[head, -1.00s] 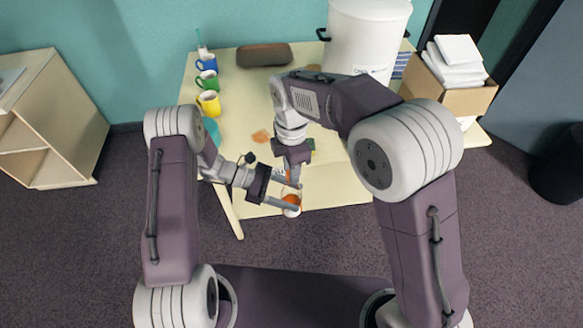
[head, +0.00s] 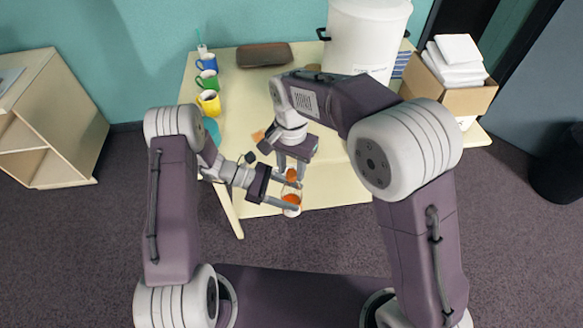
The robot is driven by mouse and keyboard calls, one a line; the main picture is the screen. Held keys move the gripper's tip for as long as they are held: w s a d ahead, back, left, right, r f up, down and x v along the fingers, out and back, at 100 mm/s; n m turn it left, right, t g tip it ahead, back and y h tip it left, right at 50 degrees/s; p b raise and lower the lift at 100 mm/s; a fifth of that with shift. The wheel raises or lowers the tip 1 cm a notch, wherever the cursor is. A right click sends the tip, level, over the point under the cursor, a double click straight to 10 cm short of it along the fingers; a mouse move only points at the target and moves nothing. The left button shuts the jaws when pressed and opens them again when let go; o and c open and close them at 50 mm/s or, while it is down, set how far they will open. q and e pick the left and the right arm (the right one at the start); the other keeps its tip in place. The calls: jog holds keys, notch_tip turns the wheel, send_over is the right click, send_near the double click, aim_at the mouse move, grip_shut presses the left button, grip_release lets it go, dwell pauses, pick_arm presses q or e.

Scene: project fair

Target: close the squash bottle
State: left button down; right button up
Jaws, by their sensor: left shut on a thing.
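The squash bottle (head: 292,211) is small and clear with orange in it. It is held out in front of the table's near edge. My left gripper (head: 291,200) comes from the left and is shut on it. My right gripper (head: 291,178) reaches down just above it, its fingers on either side of a small orange piece (head: 291,174), perhaps the cap. I cannot tell whether those fingers touch this piece, or whether it touches the bottle. The fingers hide part of the bottle.
The pale table (head: 240,160) carries yellow (head: 209,104), green (head: 207,80) and blue (head: 206,63) mugs at left, a brown case (head: 264,55) and a large white pot (head: 365,40) at the back. A carton (head: 468,100) with white packs stands at right.

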jog(key=shift+o, duration=0.6)
notch_tip(320, 180, up, 12)
dwell(0.5)
jog(key=s+d+f+n, duration=0.1)
jog(key=s+d+f, duration=0.2)
jog(key=d+f, duration=0.3)
jog(key=s+d+f+n, duration=0.1)
jog(key=s+d+f, duration=0.3)
jog(key=d+f, duration=0.2)
jog(key=s+d+f+n+t, duration=0.1)
jog(key=s+d+f, duration=0.3)
jog(key=d, duration=0.6)
notch_tip(320, 180, down, 2)
jog(key=shift+f+n, duration=0.1)
jog(key=shift+n, duration=0.5)
